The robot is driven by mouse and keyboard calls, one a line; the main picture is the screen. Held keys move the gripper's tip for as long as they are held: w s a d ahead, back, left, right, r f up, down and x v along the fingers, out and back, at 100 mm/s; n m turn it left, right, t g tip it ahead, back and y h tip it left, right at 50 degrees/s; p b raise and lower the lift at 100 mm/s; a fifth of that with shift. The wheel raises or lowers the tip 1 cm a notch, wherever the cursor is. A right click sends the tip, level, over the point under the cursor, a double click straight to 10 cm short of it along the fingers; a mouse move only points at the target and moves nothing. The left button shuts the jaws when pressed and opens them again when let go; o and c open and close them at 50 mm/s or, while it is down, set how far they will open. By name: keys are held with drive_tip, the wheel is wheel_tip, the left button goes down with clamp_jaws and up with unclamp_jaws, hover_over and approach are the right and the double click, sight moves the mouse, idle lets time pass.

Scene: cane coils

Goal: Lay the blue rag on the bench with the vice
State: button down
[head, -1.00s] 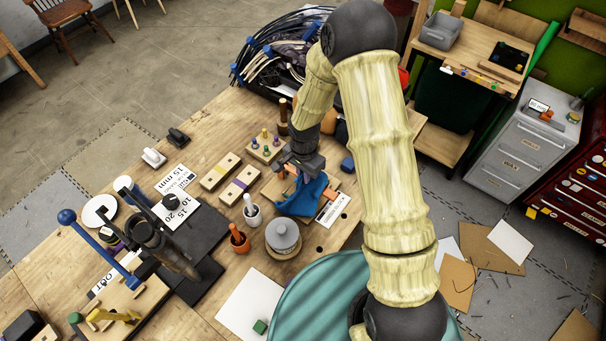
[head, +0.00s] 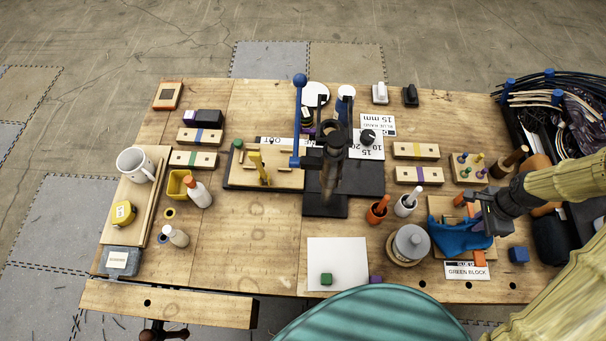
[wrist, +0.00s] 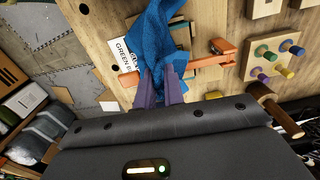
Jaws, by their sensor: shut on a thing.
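The blue rag (head: 460,237) hangs bunched from my gripper (head: 486,222) at the right end of the wooden bench (head: 250,215). It covers part of a wooden board beside the "GREEN BLOCK" label. I cannot tell whether its lower part touches the board. In the wrist view the purple fingers of my gripper (wrist: 160,86) are shut on the rag (wrist: 160,38). A wooden jaw (head: 165,304) with a dark screw below it, seemingly a vice, runs along the bench's front left edge.
A black press with a blue lever (head: 300,120) stands mid-bench. A grey lidded pot (head: 410,243) and an orange cup (head: 377,211) stand left of the rag. A mug (head: 135,164) stands at the left. Bare wood shows at the front, between mug side and white sheet (head: 337,264).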

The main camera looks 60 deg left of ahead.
drive_tip(key=s+a+p, duration=0.2)
drive_tip(key=s+a, duration=1)
drive_tip(key=s, duration=0.3)
drive_tip(key=s+a+r+p, duration=0.1)
drive_tip(key=s+a+p, duration=0.1)
drive_tip(key=s+a, duration=1)
drive_tip(key=s+a+p, duration=0.2)
drive_tip(key=s+a, duration=1)
drive_tip(key=s, duration=0.7)
drive_tip(key=shift+s+r, duration=0.3)
drive_tip(key=shift+r, duration=0.1)
drive_tip(key=a+r+n, duration=0.2)
drive_tip(key=a+n, duration=0.6)
drive_tip(key=a, duration=0.5)
drive_tip(key=d+f, duration=0.5)
drive_tip(key=d, duration=0.2)
drive_tip(key=d+f, duration=0.6)
drive_tip(key=d, duration=0.1)
drive_tip(key=d+f, duration=0.6)
drive_tip(key=d, duration=0.1)
drive_tip(key=shift+d, duration=0.3)
